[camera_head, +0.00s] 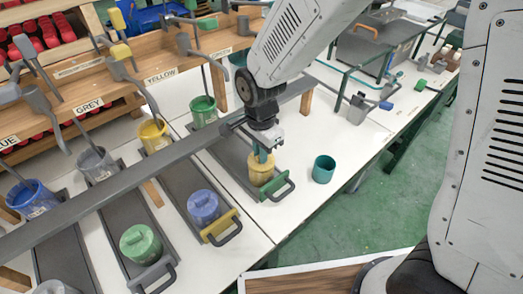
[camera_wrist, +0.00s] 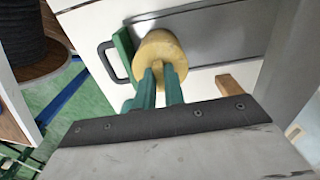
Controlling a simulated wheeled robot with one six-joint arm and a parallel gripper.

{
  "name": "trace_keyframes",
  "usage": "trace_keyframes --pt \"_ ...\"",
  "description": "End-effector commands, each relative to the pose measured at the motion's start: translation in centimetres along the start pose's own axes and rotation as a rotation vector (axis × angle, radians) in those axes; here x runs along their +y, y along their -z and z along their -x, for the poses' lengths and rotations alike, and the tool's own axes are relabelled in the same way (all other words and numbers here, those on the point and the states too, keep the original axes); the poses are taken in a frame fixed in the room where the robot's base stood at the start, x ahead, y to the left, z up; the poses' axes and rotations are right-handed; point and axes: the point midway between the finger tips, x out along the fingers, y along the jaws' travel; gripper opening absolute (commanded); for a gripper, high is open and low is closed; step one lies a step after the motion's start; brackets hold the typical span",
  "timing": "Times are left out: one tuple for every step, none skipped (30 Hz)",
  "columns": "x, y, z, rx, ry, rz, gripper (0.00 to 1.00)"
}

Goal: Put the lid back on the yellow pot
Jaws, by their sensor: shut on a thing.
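The yellow pot (camera_head: 260,176) stands at the front end of a grey tray with a green front and a dark handle. Its round yellow lid (camera_wrist: 154,48) is directly over the pot's top, and it hides the mouth of the pot in the wrist view. My gripper (camera_head: 262,156) is straight above the pot, fingers pointing down. In the wrist view, the green fingers of my gripper (camera_wrist: 160,72) are shut on the lid's small knob. I cannot tell whether the lid rests fully on the rim.
An open teal cup (camera_head: 323,169) stands on the white table to the right. Lidded blue (camera_head: 203,207) and green (camera_head: 140,243) pots stand on trays to the left. A long grey bar (camera_head: 130,178) crosses above the trays.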

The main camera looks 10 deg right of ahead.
Motion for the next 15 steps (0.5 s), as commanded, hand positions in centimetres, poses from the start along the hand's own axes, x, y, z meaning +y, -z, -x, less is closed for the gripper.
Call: trace_keyframes --pt "0.00 0.00 -0.02 0.000 0.000 0.000 0.00" --pt "0.00 0.00 -0.02 0.000 0.000 0.000 0.00" --pt "0.00 0.00 -0.02 0.000 0.000 0.000 0.00" --pt "0.00 0.00 -0.02 0.000 0.000 0.000 0.00" --pt "0.00 0.00 -0.02 0.000 0.000 0.000 0.00" --pt "0.00 0.00 -0.01 0.000 0.000 0.000 0.00" --pt "0.00 0.00 -0.01 0.000 0.000 0.000 0.00" --pt "0.00 0.00 -0.01 0.000 0.000 0.000 0.00" --pt "0.00 0.00 -0.01 0.000 0.000 0.000 0.16" --pt "0.00 0.00 -0.01 0.000 0.000 0.000 0.25" --pt "0.00 0.00 -0.01 0.000 0.000 0.000 0.33" --pt "0.00 0.00 -0.01 0.000 0.000 0.000 0.36" --pt "0.00 0.00 -0.01 0.000 0.000 0.000 0.36" --pt "0.00 0.00 -0.01 0.000 0.000 0.000 0.36" --pt "0.00 0.00 -0.01 0.000 0.000 0.000 0.36"
